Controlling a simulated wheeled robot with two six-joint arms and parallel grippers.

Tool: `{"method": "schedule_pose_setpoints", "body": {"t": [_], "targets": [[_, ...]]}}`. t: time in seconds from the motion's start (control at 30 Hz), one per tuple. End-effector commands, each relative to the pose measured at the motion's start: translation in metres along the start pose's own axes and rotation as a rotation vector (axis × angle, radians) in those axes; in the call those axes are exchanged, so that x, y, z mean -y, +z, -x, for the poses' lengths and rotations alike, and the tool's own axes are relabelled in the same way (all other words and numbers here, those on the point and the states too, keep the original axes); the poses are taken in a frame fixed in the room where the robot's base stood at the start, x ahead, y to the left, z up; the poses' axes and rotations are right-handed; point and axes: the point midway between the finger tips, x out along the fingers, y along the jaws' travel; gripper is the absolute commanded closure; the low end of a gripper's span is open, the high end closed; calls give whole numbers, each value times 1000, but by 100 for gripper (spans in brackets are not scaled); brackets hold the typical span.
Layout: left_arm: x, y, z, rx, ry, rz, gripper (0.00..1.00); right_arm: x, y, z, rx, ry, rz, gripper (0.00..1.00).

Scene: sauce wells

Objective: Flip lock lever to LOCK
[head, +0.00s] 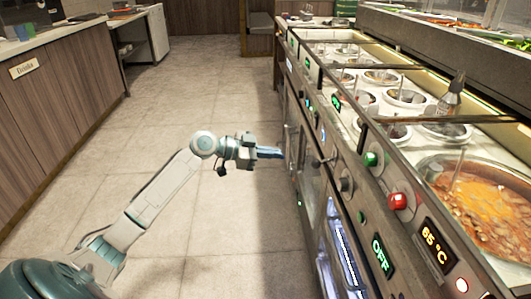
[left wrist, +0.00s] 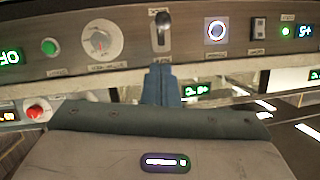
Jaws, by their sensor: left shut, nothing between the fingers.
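The lock lever (left wrist: 162,28) seems to be the small dark-tipped lever on the steel control panel (left wrist: 120,70), between a round dial and a lit ring button. In the head view it seems to be the short lever (head: 322,160) sticking out of the counter front. Its labels are too small to read. My left gripper (head: 278,153) is shut and empty, with its blue fingers pointing at the panel. In the left wrist view the fingertips (left wrist: 161,72) are just below the lever in the picture; I cannot tell whether they touch it. My right gripper is not in view.
Beside the lever are the dial (left wrist: 101,41), a green button (left wrist: 49,46), the lit ring button (left wrist: 216,31) and a rocker switch (left wrist: 258,29). Red button (head: 398,201) and soup pot (head: 437,166) are nearer. The tiled floor (head: 200,100) on the left is clear.

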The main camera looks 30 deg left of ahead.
Motion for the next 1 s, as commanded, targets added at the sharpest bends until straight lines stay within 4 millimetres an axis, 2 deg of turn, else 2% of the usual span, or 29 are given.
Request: {"method": "schedule_pose_setpoints", "body": {"t": [0.1, 0.27, 1.0], "targets": [[0, 2, 10, 3, -1, -2, 100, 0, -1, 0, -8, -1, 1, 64], [0, 1, 16, 0, 0, -1, 100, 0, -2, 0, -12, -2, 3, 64], [0, 1, 16, 0, 0, -1, 100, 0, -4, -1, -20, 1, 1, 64]]}}
